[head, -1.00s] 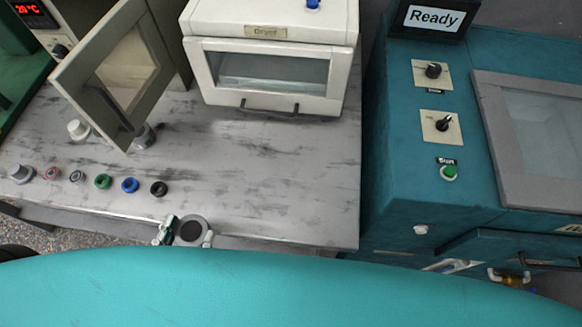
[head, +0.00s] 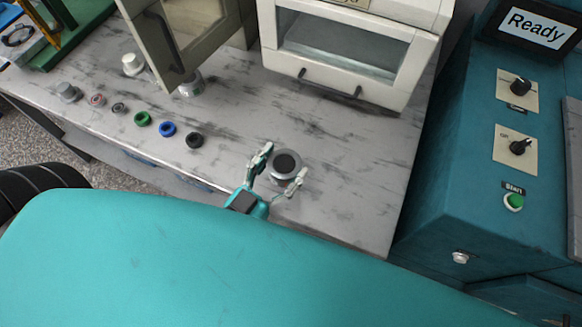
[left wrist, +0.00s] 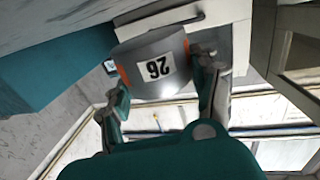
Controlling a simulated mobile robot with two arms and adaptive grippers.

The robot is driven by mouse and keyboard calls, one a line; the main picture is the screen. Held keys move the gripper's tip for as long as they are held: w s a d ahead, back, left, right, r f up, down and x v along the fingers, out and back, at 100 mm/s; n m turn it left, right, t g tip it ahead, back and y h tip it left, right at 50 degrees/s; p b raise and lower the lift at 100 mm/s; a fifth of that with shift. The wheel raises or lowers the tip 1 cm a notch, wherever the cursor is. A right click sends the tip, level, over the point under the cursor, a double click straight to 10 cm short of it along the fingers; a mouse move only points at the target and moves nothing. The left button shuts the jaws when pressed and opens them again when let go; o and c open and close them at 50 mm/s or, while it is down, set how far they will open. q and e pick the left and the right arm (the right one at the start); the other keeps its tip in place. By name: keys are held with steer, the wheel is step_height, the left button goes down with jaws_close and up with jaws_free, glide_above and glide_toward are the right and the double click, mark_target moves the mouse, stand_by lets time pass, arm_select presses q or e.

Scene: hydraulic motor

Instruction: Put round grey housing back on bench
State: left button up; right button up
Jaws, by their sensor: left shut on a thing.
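My left gripper (head: 280,176) is shut on the round grey housing (head: 285,165), one finger on each side. In the head view the housing's dark round centre faces up, and it is over the front part of the grey bench (head: 345,205). I cannot tell whether it touches the bench top. My right gripper is not in view.
A row of small parts, including a green ring (head: 142,118), a blue ring (head: 167,129) and a black ring (head: 194,140), lies left of the gripper. A white dryer (head: 350,45) stands behind. An open cabinet door (head: 165,45) is at left. A teal machine (head: 455,180) borders the bench at right.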

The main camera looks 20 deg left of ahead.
mark_target(291, 173)
arm_select(q)
steer(key=shift+w+d, duration=0.5)
steer(key=shift+w, duration=0.1)
steer(key=f, duration=0.3)
steer(key=shift+w+d+f, duration=0.1)
steer(key=shift+w+d, duration=0.1)
steer(key=shift+f, duration=0.25)
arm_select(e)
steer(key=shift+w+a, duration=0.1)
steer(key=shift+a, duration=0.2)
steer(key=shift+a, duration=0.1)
arm_select(q)
steer(key=shift+f, duration=0.1)
steer(key=o, duration=1.5)
